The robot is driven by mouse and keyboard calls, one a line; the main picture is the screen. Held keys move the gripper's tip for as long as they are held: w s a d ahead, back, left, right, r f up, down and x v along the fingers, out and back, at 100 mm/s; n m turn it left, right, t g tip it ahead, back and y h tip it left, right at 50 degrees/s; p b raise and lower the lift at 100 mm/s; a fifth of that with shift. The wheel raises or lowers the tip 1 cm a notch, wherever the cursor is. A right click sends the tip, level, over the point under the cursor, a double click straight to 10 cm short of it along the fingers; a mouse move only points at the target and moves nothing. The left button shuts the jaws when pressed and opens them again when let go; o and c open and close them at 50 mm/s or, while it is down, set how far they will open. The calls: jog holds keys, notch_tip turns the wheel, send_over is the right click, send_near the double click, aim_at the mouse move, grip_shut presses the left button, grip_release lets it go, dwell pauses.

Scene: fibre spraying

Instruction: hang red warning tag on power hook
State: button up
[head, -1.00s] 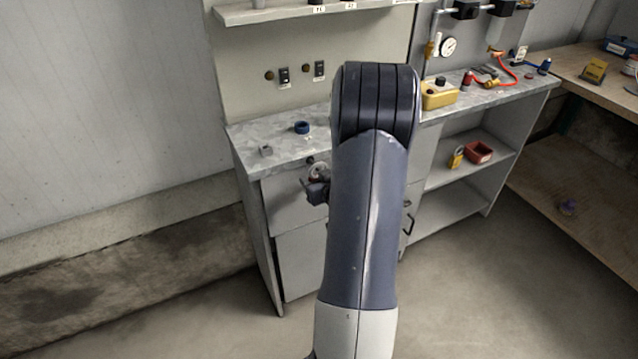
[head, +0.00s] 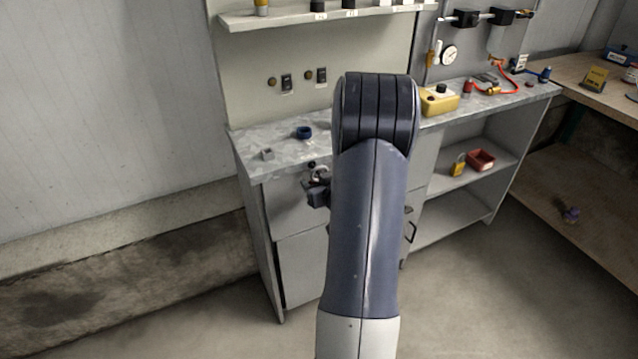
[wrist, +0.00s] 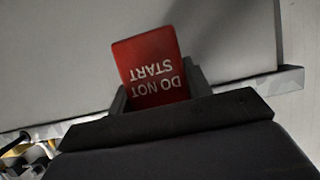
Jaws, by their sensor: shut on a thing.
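A red tag (wrist: 150,68) with white "DO NOT START" lettering, upside down in the wrist view, stands up from between the jaws of my gripper (wrist: 158,98). The jaws are shut on its lower part. Two brass-coloured round fittings, one at left (head: 272,82) and one at right (head: 308,76), sit on the back panel beside black switches. I cannot tell which, if either, is the power hook. The tag is not seen touching either fitting.
The grey bench (head: 280,150) holds a blue ring (head: 304,133) and a small grey block (head: 267,155). A shelf (head: 290,17) juts out above the switches. A yellow box (head: 438,101) stands right of my arm. The panel around the switches is clear.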

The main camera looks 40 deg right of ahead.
jog(key=shift+w+f, duration=0.15)
jog(key=shift+f, duration=0.35)
jog(key=o, duration=1.1)
jog(key=shift+s+a+r, duration=0.2)
jog(key=shift+s+a, duration=0.1)
jog(key=shift+s, duration=0.25)
jog(key=v, duration=0.6)
jog(key=p+v, duration=0.1)
jog(key=v, duration=0.3)
jog(key=shift+d+r, duration=0.25)
jog(key=shift+r, duration=0.15)
jog(key=x, duration=1)
jog(key=shift+f+b, duration=0.3)
jog(key=shift+b, duration=0.1)
jog(key=shift+r, duration=0.1)
